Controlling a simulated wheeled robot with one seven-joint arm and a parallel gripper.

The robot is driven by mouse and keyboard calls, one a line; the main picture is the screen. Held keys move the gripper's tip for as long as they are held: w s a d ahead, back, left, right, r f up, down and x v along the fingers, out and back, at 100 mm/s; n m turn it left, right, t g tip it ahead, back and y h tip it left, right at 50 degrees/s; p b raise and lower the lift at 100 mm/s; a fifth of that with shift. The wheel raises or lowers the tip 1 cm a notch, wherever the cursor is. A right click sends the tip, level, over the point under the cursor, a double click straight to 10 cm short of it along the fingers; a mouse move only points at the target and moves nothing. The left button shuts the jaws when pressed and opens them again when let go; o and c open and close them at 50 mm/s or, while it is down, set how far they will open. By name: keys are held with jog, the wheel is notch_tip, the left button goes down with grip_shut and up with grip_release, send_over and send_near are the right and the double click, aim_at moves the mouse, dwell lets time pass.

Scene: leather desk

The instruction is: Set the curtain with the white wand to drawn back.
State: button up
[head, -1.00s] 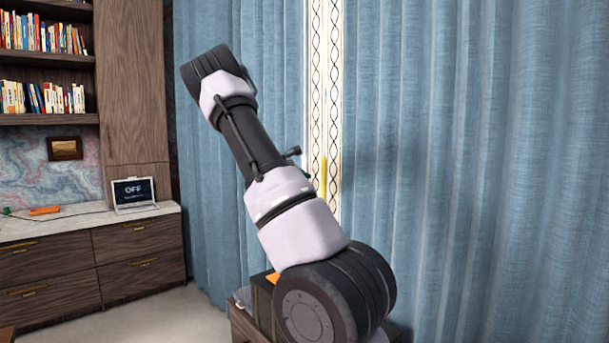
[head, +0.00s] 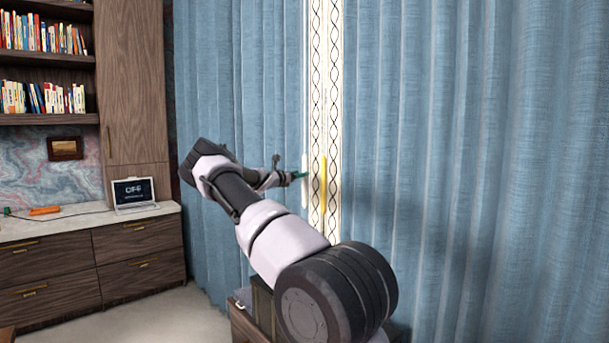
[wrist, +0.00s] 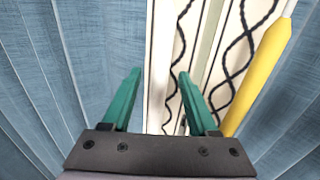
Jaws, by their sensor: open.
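The white wand (head: 304,182) hangs upright at the inner edge of the left blue curtain (head: 240,80). This curtain hangs spread out in folds. My gripper (head: 298,175) is at the wand's height, with its green fingertips close beside it. In the wrist view, my gripper (wrist: 160,75) is open, and the white wand (wrist: 160,70) shows between the two green fingers, nearer the left one. I cannot tell whether a finger touches it.
A yellow wand (head: 323,182) hangs close by on the right, at the edge of the right blue curtain (head: 450,150). A pale strip with dark wavy lines (head: 334,80) shows between the curtains. A wooden cabinet (head: 90,255) stands at left.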

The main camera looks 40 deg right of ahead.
jog(key=shift+x, duration=1.8)
grip_shut()
